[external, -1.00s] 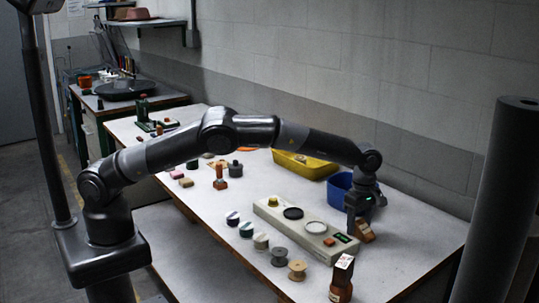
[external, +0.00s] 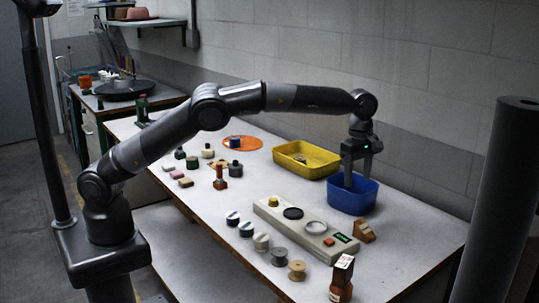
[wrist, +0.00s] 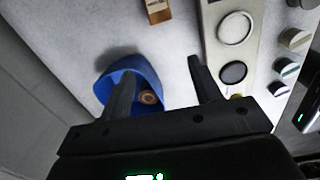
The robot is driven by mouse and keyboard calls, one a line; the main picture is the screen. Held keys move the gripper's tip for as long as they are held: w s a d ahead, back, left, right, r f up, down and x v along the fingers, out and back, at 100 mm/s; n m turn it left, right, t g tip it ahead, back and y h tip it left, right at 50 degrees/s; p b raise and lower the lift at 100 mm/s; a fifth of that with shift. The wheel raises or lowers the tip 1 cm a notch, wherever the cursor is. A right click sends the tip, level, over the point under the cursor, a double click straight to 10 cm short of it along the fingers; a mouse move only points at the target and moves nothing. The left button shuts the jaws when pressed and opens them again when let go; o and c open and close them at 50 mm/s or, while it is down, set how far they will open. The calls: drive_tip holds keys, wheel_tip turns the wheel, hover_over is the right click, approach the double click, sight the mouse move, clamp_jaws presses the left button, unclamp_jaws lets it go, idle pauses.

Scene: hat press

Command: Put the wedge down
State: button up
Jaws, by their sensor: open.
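My gripper (external: 360,183) is open and empty, raised at the blue bin (external: 352,203) behind the panel. In the wrist view, my gripper (wrist: 158,80) has its fingers spread wide, and one finger overlaps the blue bin (wrist: 131,70). A round brown item (wrist: 149,97) shows inside that bin.
The grey control panel (external: 284,222) lies in front of the bin, with several spools and knobs along its near side. A yellow tray (external: 318,166) stands left of the bin, near the wall. The table right of the wedge is clear.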

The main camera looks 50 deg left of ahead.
drive_tip(key=a+r+m+h, duration=0.1)
drive_tip(key=a+r, duration=0.4)
drive_tip(key=a, duration=0.3)
drive_tip(key=a+r+m, duration=0.2)
drive_tip(key=a+r, duration=0.3)
drive_tip(key=a, duration=0.2)
drive_tip(key=s+a+r+m+t, duration=0.1)
drive_tip(key=s+a+r+m, duration=0.25)
drive_tip(key=s+a, duration=0.45)
drive_tip(key=s+a+r+m+t, duration=0.2)
drive_tip(key=s+a+r, duration=0.2)
drive_tip(key=s+a, duration=0.5)
drive_tip(key=s+a+f+m, duration=0.2)
drive_tip(key=s+a+m, duration=0.1)
drive_tip(key=s, duration=0.3)
drive_tip(key=s+a+f+m+t+y, duration=0.1)
drive_tip(key=s+a+f+m, duration=0.2)
drive_tip(key=s+a, duration=0.2)
drive_tip(key=s+a+f+m+t, duration=0.1)
drive_tip(key=s+a+f+m, duration=0.2)
drive_tip(key=s, duration=0.6)
drive_tip(key=shift+s+a+f, duration=0.15)
drive_tip(key=shift+s+a, duration=0.05)
drive_tip(key=shift+a, duration=0.25)
